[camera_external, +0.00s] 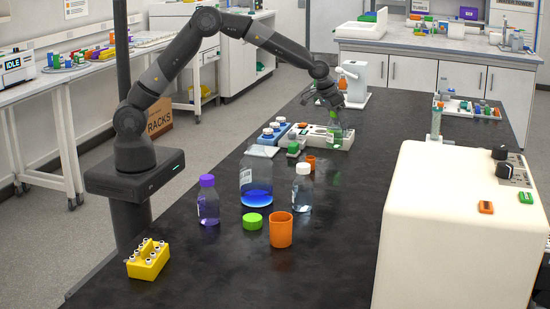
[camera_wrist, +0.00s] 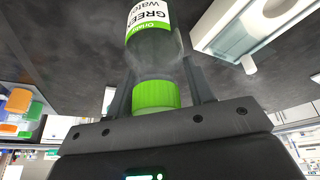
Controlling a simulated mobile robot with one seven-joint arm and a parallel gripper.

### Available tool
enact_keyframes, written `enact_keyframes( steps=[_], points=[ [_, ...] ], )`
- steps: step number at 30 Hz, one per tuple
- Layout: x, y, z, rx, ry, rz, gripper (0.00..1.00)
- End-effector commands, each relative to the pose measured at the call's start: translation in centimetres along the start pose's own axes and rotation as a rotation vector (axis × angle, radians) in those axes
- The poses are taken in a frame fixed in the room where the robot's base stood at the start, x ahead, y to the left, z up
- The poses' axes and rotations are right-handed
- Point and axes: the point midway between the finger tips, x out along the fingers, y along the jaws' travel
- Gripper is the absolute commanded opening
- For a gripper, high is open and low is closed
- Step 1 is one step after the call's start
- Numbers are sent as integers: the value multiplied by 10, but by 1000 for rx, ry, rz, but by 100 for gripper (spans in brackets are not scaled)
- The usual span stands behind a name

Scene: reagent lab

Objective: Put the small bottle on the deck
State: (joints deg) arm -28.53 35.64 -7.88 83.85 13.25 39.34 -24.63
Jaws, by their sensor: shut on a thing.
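The small bottle, clear with a green cap and a "GREEN water" label, shows in the wrist view (camera_wrist: 150,52). My gripper (camera_wrist: 160,92) is shut on it at the cap end. In the external view my gripper (camera_external: 334,106) holds the bottle (camera_external: 335,134) by the right end of the pale deck (camera_external: 312,134). I cannot tell whether the bottle touches the deck.
A blue rack with white-capped vials (camera_external: 269,133) stands left of the deck. Nearer are a large flask with blue liquid (camera_external: 257,190), a white-capped bottle (camera_external: 302,190), a purple-capped bottle (camera_external: 208,202) and an orange cup (camera_external: 281,230). A large cream machine (camera_external: 440,230) fills the right.

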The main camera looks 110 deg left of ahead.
Motion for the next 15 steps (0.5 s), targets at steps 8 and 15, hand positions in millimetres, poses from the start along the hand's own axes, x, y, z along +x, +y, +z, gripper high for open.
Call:
enact_keyframes(
  steps=[8, 15],
  points=[
    [20, -6, 3, 0, -2, 1, 6],
    [43, -6, 12, 0, 0, 1, 6]
  ],
)
